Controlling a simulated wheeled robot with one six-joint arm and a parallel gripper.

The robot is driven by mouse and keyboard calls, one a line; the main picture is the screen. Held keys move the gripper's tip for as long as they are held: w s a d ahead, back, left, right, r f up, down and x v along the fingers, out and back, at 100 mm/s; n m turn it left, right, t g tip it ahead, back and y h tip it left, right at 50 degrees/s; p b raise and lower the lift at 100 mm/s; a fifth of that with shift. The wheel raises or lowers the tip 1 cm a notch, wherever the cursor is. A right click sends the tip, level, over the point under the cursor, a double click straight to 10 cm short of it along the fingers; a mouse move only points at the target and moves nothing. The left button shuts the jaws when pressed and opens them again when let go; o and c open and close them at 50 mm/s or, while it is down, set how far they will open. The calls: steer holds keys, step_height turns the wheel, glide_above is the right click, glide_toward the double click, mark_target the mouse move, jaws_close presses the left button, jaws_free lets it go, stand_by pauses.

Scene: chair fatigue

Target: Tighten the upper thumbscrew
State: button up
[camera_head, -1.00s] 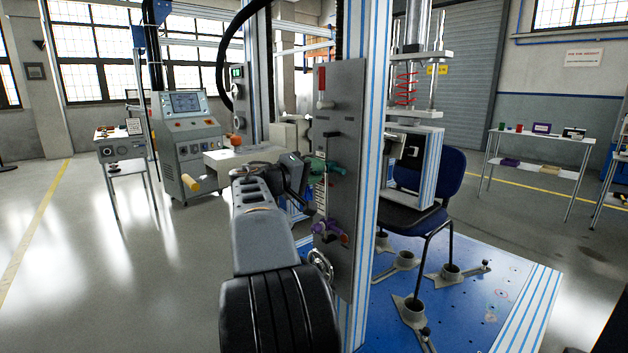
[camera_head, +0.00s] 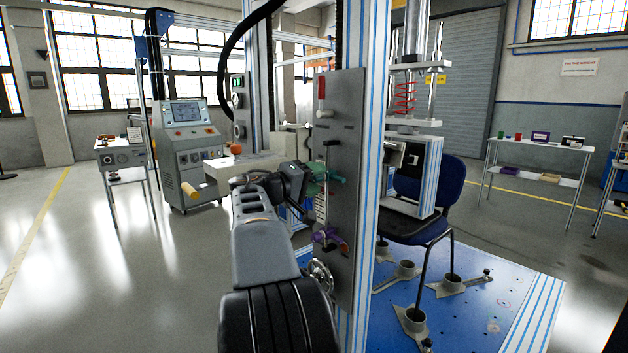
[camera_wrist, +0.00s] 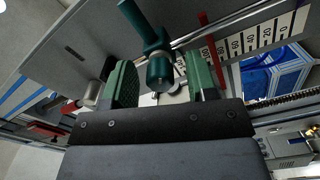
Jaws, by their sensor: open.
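The upper thumbscrew, a dark teal part with a lever-like arm (camera_wrist: 159,68), shows in the wrist view between the two green-padded fingers of my gripper (camera_wrist: 161,82). My gripper is open, with a finger on each side of it and visible gaps. In the head view, the teal part (camera_head: 334,177) is on the grey upright panel (camera_head: 343,120), and my gripper (camera_head: 308,180) is right at it, partly hiding it. A purple lower thumbscrew (camera_head: 322,237) sits further down the same panel.
A printed scale (camera_wrist: 258,36) and metal rods lie behind the thumbscrew. A red-handled lever (camera_head: 321,90) is higher on the panel, and a handwheel (camera_head: 320,274) is near its bottom. A blue chair (camera_head: 432,185) stands behind the frame. Open floor lies to the left.

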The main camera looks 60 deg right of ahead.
steer(key=p+v, duration=0.2)
steer(key=v, duration=1.1)
steer(key=shift+w+a, duration=0.2)
steer(key=shift+a, duration=0.15)
steer(key=shift+r, duration=0.1)
